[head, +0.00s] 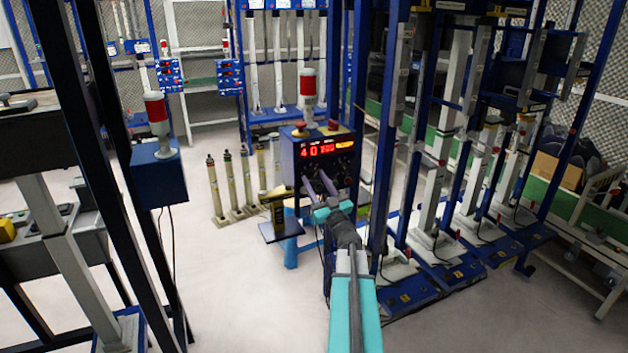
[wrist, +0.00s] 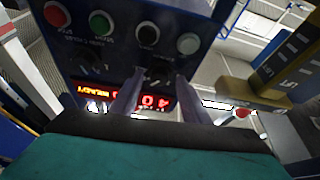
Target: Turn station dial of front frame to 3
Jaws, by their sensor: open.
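The front frame's blue control box (head: 312,157) stands near the centre of the head view. Its lit red display (head: 321,149) shows a 4 and a 0, with further characters too small to read. In the wrist view the panel (wrist: 120,50) appears upside down with its display (wrist: 105,95). A dark dial (wrist: 158,74) lies between my fingertips; another dark dial (wrist: 93,63) is to its left. My gripper (wrist: 158,83) is open, its fingers either side of the first dial; contact cannot be told. In the head view my gripper (head: 316,180) is at the box's lower front.
A red-topped beacon (head: 307,84) stands above the box. Blue frame posts rise close on the right. Open floor (head: 235,290) lies to the left.

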